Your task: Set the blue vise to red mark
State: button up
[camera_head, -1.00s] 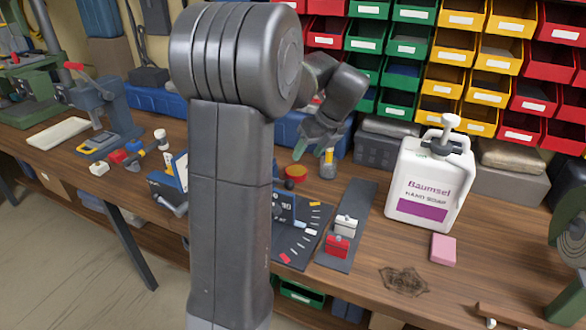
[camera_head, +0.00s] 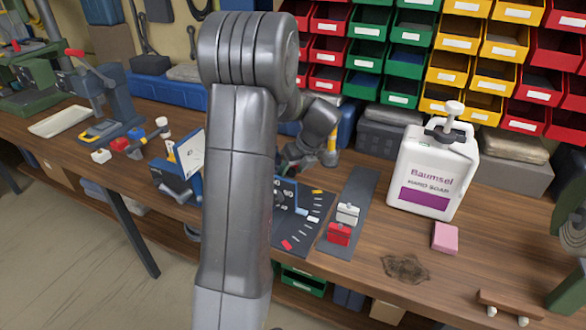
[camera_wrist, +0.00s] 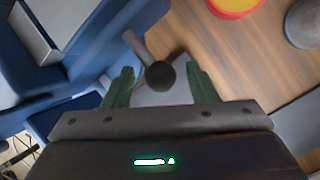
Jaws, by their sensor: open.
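The blue vise (camera_head: 178,178) stands on the bench, its middle hidden behind my arm in the head view. A blue plate with white numbers (camera_head: 286,193) shows right of my arm. A dark base plate beside it carries a row of marks: a red mark (camera_head: 287,244) at the near end, a yellow mark (camera_head: 316,191) at the far end, and white ones between. In the wrist view, my gripper (camera_wrist: 160,82) is open, with green fingers on either side of a ball-ended lever (camera_wrist: 160,75). Contact with the ball cannot be told. Blue vise parts (camera_wrist: 75,75) fill the left.
Right of the marks, a dark strip holds a red box (camera_head: 339,234) and a white box (camera_head: 347,213). A soap bottle (camera_head: 432,170) and pink block (camera_head: 445,237) stand farther right. A red-and-yellow round thing (camera_wrist: 235,5) lies near the gripper.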

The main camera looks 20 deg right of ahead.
aim_at(293, 185)
grip_shut()
jog(key=shift+s+a+r+m+p, duration=0.2)
jog(key=shift+s+m+p, duration=0.2)
jog(key=shift+s+p, duration=0.2)
jog(key=shift+s+a+r+m+t+h+p, duration=0.1)
jog(key=shift+s+a+m+t+h+p, duration=0.15)
jog(key=shift+s+m+p, duration=0.3)
jog(key=shift+s+a+m+t+h+p, duration=0.15)
jog(key=shift+s+m+h+p, duration=0.2)
jog(key=shift+s+m+p, duration=0.2)
jog(key=shift+s+a+m+h+p, duration=0.2)
jog(key=shift+s+a+m+p, duration=0.15)
jog(key=shift+s+p, duration=0.2)
jog(key=shift+s+a+m+h+p, duration=0.2)
jog(key=shift+s+m+p, duration=0.25)
jog(key=shift+p, duration=0.05)
jog(key=shift+s+a+f+m+h+p, duration=0.2)
jog(key=shift+s+a+m+h+p, duration=0.1)
jog(key=shift+s+a+m+p, duration=0.25)
jog(key=shift+d, duration=0.1)
grip_release()
